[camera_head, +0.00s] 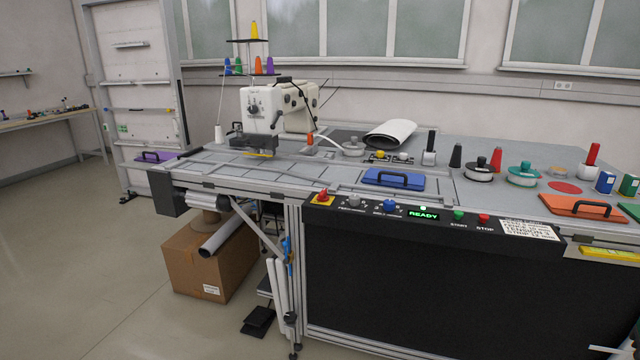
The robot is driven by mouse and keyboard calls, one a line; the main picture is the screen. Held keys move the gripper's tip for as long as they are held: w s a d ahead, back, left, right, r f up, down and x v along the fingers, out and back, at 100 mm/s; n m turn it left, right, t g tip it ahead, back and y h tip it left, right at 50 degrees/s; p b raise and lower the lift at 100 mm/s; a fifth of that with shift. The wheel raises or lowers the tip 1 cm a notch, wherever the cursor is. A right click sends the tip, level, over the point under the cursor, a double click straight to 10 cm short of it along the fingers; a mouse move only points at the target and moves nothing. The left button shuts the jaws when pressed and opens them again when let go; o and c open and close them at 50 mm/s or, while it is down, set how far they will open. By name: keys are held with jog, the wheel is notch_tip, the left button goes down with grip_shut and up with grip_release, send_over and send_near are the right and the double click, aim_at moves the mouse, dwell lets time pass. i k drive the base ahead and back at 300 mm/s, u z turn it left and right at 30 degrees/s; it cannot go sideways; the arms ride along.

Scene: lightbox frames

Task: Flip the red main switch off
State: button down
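The red main switch (322,195) is a red knob on a yellow plate at the left end of the black control panel (345,222) on the bench's front edge. Its exact turn position is too small to tell. To its right on the panel are a grey knob (354,201), a blue knob (390,205), a lit green READY display (424,216), a green START button (459,215) and a red STOP button (484,219). My gripper is not in view.
A blue clamp frame (393,180) with a black handle lies behind the panel, and an orange one (582,209) lies to the right. A sewing machine (262,107) stands at the back left. A cardboard box (208,262) is on the floor, left of the panel. The floor at left is clear.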

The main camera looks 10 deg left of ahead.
aim_at(322, 197)
jog(key=u, duration=0.15)
jog(key=i, duration=1.25)
jog(key=u, duration=0.15)
